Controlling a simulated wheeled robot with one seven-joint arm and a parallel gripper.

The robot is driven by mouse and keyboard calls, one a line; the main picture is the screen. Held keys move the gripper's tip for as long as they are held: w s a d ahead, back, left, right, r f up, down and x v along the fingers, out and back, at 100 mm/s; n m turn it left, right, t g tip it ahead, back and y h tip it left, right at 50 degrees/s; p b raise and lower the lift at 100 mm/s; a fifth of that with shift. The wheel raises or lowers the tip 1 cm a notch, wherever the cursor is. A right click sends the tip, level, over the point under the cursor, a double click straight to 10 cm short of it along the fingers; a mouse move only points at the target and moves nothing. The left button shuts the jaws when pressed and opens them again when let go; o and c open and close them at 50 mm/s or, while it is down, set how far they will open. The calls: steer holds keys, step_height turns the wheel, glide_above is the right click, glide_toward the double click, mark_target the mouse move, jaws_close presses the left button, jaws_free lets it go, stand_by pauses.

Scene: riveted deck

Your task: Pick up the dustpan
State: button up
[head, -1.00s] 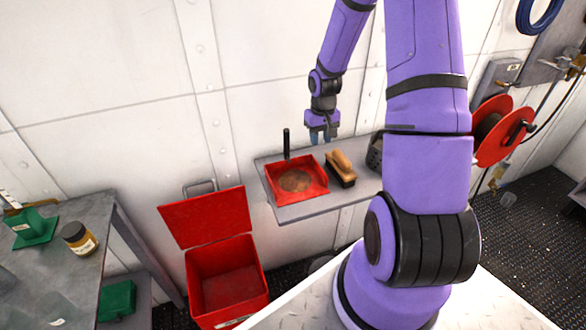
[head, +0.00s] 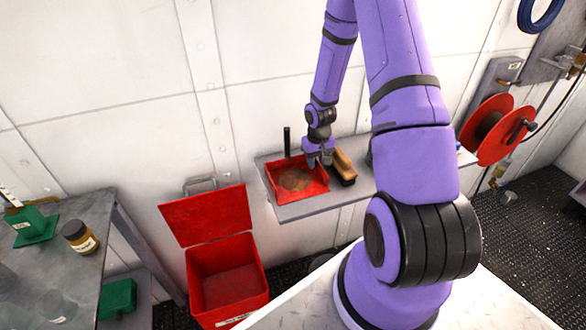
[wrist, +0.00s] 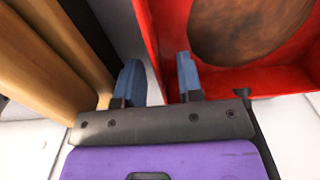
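The red dustpan (head: 274,176) lies on a grey shelf against the wall, with a brown patch of dirt in its pan. Its black handle (head: 287,140) stands upright at the back left. My gripper (head: 318,161) is at the pan's right side, between the pan and a brush. In the wrist view my gripper (wrist: 158,78) is open, its two blue-grey fingers apart. The dustpan (wrist: 275,80) fills the upper right there, with one finger over its side wall and the other outside over the shelf. Whether the fingers touch the wall I cannot tell.
A wooden-backed brush (head: 345,165) lies close to the right of the dustpan; it also shows in the wrist view (wrist: 45,50). The grey shelf (head: 300,210) is narrow. An open red bin (head: 226,275) stands below left. A metal table (head: 95,215) is at far left.

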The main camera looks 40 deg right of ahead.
jaws_close()
stand_by(0.3)
